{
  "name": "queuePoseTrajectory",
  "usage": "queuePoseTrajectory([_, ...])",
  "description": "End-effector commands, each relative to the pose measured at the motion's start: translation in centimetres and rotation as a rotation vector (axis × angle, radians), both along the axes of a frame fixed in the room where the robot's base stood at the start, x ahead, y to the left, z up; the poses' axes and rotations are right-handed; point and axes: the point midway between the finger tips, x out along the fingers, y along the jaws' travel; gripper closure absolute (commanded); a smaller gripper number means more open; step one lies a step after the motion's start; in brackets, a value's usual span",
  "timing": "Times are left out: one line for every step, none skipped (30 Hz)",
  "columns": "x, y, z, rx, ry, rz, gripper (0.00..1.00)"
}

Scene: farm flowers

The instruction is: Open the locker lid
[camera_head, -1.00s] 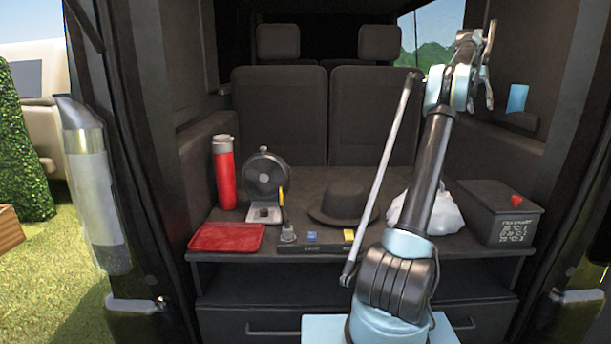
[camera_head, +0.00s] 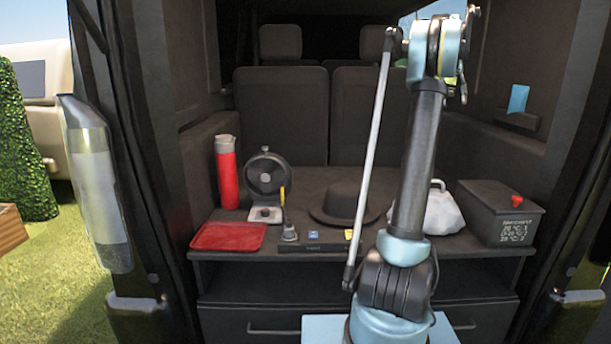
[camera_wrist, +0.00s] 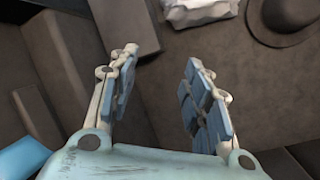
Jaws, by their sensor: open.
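A dark grey box (camera_head: 513,229) with white lettering stands at the right end of the cargo shelf. Its flat lid (camera_head: 485,194) lies shut on top and bears a small red knob (camera_head: 517,201). My gripper (camera_head: 467,50) is raised high, above and left of the box, clear of it. In the wrist view my gripper (camera_wrist: 160,60) is open, with nothing between its fingers. A dark block that looks like the box (camera_wrist: 122,25) shows beyond the fingertips at the top, cut off by the edge. I cannot make out the knob there.
A white bag (camera_head: 441,209) stands left of the box. A black hat (camera_head: 345,205), a round black device (camera_head: 265,176), a red bottle (camera_head: 226,172) and a red tray (camera_head: 229,236) are further left. A light blue item (camera_head: 518,99) is on the right wall.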

Motion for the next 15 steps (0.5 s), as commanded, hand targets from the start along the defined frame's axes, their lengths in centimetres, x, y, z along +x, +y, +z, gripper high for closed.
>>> queuePoseTrajectory([-0.7, 1.5, 0.0, 0.001, -0.012, 0.019, 0.55])
queuePoseTrajectory([-1.0, 2.2, -0.1, 0.002, -0.019, 0.029, 0.55])
queuePoseTrajectory([-1.5, 3.2, -0.2, 0.002, -0.030, 0.043, 0.55])
queuePoseTrajectory([-1.9, 3.9, -0.2, 0.002, -0.037, 0.053, 0.55])
queuePoseTrajectory([-2.3, 4.7, -0.4, 0.004, -0.045, 0.063, 0.55])
queuePoseTrajectory([-2.8, 5.6, -0.6, 0.005, -0.055, 0.076, 0.55])
queuePoseTrajectory([-3.2, 6.4, -0.7, 0.006, -0.064, 0.087, 0.55])
queuePoseTrajectory([-3.6, 7.1, -0.9, 0.006, -0.072, 0.096, 0.55])
queuePoseTrajectory([-4.2, 8.0, -1.1, 0.008, -0.081, 0.109, 0.55])
queuePoseTrajectory([-4.7, 8.8, -1.3, 0.009, -0.089, 0.120, 0.55])
queuePoseTrajectory([-5.1, 9.5, -1.6, 0.009, -0.097, 0.131, 0.55])
queuePoseTrajectory([-5.8, 10.4, -1.9, 0.011, -0.106, 0.143, 0.55])
queuePoseTrajectory([-6.4, 11.1, -2.2, 0.013, -0.114, 0.154, 0.55])
queuePoseTrajectory([-6.8, 11.8, -2.5, 0.014, -0.122, 0.164, 0.55])
queuePoseTrajectory([-7.5, 12.7, -2.9, 0.015, -0.133, 0.178, 0.55])
